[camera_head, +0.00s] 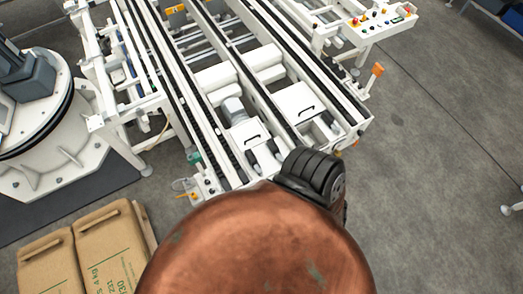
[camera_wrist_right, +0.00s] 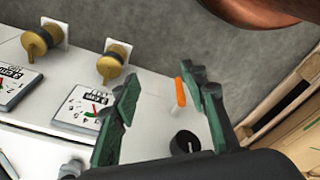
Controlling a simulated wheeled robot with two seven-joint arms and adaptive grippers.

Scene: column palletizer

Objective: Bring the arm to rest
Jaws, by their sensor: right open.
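My right gripper (camera_wrist_right: 165,98) shows in the right wrist view, with its two green-padded fingers apart. Nothing is held between them. An orange-tipped lever (camera_wrist_right: 181,92) on a white panel (camera_wrist_right: 155,142) appears in the gap between the fingers, nearer the right one. I cannot tell whether either finger touches it. Neither of my grippers shows in the head view.
The white panel carries a black knob (camera_wrist_right: 185,143), brass-coloured knobs (camera_wrist_right: 113,62) and labelled dials (camera_wrist_right: 84,109). In the head view, a white conveyor frame (camera_head: 262,62) stands ahead, paper sacks (camera_head: 108,250) lie lower left, and grey floor (camera_head: 440,180) is clear at right.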

